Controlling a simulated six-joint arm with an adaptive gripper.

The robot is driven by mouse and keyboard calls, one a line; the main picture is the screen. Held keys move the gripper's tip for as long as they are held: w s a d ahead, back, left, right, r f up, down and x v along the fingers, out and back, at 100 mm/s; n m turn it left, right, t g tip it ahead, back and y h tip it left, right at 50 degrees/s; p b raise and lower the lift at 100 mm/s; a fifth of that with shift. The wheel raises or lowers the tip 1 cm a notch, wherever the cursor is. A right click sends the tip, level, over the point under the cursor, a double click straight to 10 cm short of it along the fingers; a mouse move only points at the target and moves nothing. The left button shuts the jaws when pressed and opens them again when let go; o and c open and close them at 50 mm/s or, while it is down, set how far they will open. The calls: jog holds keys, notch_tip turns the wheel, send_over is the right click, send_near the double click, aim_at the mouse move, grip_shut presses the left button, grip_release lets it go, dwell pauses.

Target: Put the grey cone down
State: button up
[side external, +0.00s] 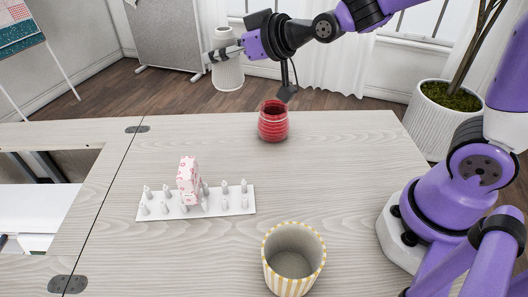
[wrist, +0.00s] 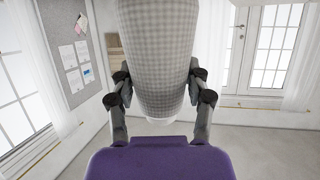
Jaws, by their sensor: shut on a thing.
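The grey cone (wrist: 158,60) has a fine checked surface. In the wrist view it stands between the two fingers of my gripper (wrist: 160,88), which is shut on it; its upper end runs out of the frame. In the side external view my gripper (side external: 224,50) is at the top, pointing left, well above and beyond the table's far edge. The bare wooden table (side external: 335,175) lies below.
A red glass jar (side external: 273,124) stands near the table's far edge. A white pegged rack (side external: 235,203) with a pink patterned object (side external: 188,178) is left of centre. A yellow-striped cup (side external: 292,262) is at the front. The table's right half is mostly clear.

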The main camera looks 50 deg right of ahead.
jog(key=w+a+f, duration=0.1)
jog(key=a+f, duration=0.4)
jog(key=a, duration=0.3)
jog(key=shift+y, duration=0.3)
jog(key=shift+w+d+f, duration=1.2)
jog(key=shift+d+f, duration=0.35)
jog(key=shift+f, duration=0.35)
jog(key=shift+w+d+f, duration=1.2)
jog(key=shift+d+f, duration=0.35)
jog(key=shift+f, duration=0.35)
jog(key=shift+w+d+f, duration=1.2)
jog(key=shift+d+f, duration=0.35)
jog(key=shift+f, duration=0.35)
jog(key=o, duration=1.3)
jog(key=shift+f, duration=0.1)
